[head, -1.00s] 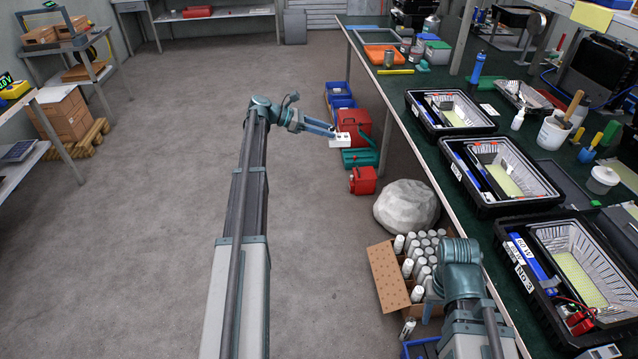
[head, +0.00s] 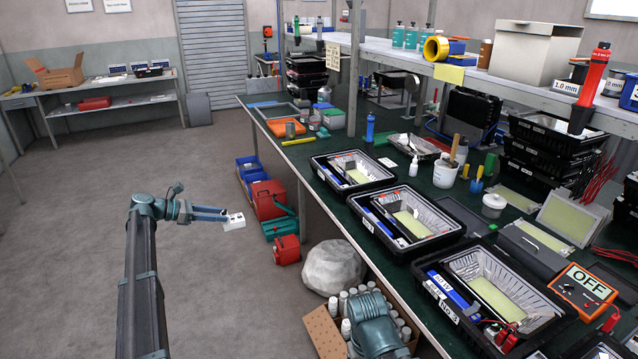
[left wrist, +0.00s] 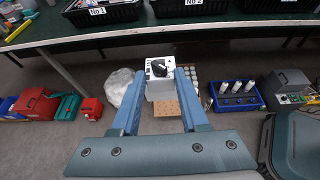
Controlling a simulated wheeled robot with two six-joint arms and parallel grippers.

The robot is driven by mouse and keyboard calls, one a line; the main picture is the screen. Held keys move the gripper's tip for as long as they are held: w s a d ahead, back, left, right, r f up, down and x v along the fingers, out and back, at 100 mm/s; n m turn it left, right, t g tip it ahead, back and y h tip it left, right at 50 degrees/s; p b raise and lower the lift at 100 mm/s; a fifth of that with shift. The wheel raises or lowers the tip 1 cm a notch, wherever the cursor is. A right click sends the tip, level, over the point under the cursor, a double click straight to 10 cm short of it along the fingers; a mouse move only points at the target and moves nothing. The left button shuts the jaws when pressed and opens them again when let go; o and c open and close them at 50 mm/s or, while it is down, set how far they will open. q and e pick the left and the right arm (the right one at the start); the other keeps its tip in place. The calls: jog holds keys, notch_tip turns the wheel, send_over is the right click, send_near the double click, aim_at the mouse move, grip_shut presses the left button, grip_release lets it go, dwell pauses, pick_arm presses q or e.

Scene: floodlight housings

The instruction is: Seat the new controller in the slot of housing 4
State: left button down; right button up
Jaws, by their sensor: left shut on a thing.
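My left gripper (head: 222,218) is shut on a small white box with a dark top detail, the controller (head: 235,222). It holds it in the air over the floor, left of the bench. In the left wrist view the controller (left wrist: 160,84) sits between the two blue fingers (left wrist: 158,112), with a black knob on its top face. A black housing (head: 598,350) at the bottom right edge of the head view is mostly cut off; its number and slot are not visible. The nearest full housing (head: 556,312) is marked No 3. My right gripper is out of view.
Two more open housings (head: 452,238) (head: 392,180) stand farther along the green bench (head: 322,203). A multimeter (head: 585,288) reading OFF lies right of housing 3. The left floor is clear.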

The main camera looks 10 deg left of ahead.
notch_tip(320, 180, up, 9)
jog(key=p, duration=0.8)
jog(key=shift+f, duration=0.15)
